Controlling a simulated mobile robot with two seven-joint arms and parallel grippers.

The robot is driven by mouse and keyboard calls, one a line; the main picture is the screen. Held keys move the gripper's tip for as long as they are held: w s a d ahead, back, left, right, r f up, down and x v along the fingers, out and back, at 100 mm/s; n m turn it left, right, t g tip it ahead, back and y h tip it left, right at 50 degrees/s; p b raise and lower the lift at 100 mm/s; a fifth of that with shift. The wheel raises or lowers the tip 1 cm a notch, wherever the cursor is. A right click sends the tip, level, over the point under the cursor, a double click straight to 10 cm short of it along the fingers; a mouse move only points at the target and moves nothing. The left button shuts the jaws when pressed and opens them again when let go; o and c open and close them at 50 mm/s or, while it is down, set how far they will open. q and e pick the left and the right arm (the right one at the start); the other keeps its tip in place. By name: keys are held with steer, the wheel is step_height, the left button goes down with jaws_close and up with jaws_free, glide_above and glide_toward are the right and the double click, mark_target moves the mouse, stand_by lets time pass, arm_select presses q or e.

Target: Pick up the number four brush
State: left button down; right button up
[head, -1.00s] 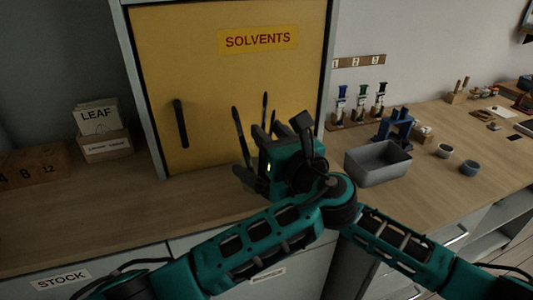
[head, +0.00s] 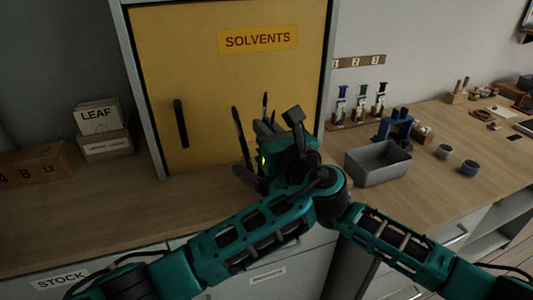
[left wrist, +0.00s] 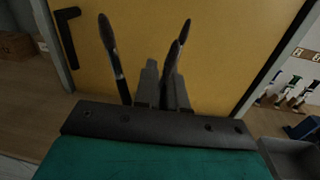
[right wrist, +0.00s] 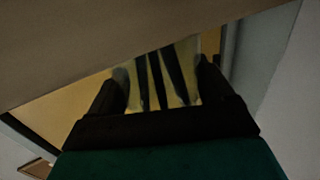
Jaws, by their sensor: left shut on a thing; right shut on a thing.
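My left gripper (head: 266,128) is in front of the yellow cabinet, its fingers pointing up. In the left wrist view its fingers (left wrist: 165,76) are close together around a thin dark brush (left wrist: 184,36). Another dark brush (left wrist: 107,38) stands apart on the left, and it also shows in the head view (head: 238,128). My right gripper (right wrist: 160,84) is shut on a pale, see-through jar (right wrist: 154,88) with several dark handles in it. The jar is mostly hidden in the head view, behind my arms. No number can be read on any brush.
The yellow SOLVENTS cabinet (head: 215,85) is close behind my grippers. A grey bin (head: 378,165) stands at right. The bench front at left is clear.

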steer(key=o, duration=1.1)
arm_select(q)
step_height(320, 180, up, 10)
